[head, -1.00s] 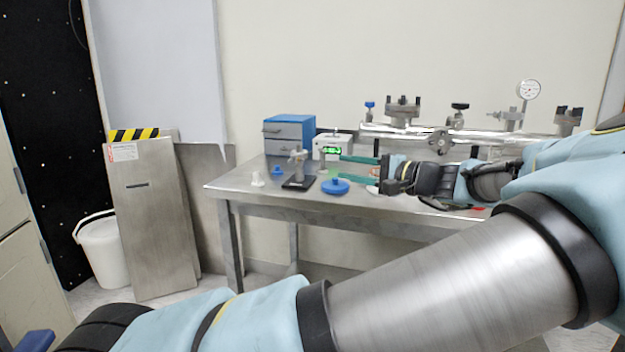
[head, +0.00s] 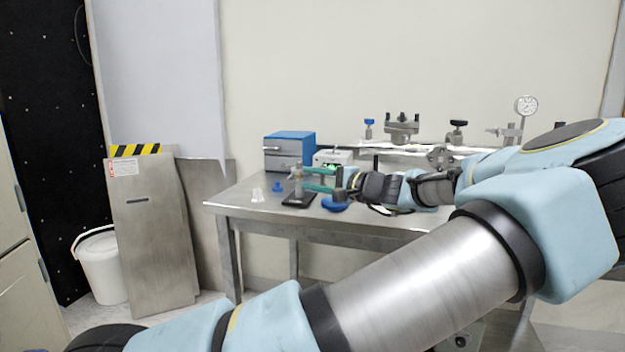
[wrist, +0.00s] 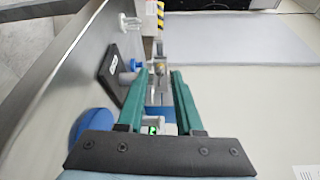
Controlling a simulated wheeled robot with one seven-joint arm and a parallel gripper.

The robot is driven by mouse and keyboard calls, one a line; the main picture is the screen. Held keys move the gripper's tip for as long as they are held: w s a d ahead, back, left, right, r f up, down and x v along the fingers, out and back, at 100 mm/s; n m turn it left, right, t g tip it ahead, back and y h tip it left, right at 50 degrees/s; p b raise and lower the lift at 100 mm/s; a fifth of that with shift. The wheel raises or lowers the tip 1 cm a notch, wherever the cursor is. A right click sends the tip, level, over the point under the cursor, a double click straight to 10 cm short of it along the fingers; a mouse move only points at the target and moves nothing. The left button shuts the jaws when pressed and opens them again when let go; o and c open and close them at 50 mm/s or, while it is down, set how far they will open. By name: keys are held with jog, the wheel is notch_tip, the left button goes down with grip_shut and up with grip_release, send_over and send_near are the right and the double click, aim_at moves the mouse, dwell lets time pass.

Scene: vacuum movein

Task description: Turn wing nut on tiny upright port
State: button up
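The tiny upright port (head: 297,186) is a small metal fitting standing on a black base plate (head: 300,200) on the steel table. In the wrist view the black plate (wrist: 112,72) is at the left, with the port (wrist: 134,66) reaching right from it. Its small metal clamp end, with the wing nut (wrist: 159,68) too small to make out clearly, lies between or just beyond my green fingertips. My gripper (head: 306,178) is open, its two fingers one above the other, coming from the right. In the wrist view my gripper (wrist: 159,76) shows a gap between the fingers. Contact cannot be told.
A blue round object (head: 334,204) lies under my fingers. A blue-grey drawer box (head: 288,152) and a white device with a green display (head: 333,158) stand behind. Small white (head: 257,195) and blue (head: 277,187) parts lie left. Metal vacuum piping (head: 402,130) stands at the right.

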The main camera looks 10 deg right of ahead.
grip_shut()
dwell(0.3)
jog(key=shift+r+p, duration=0.2)
jog(key=shift+p, duration=0.4)
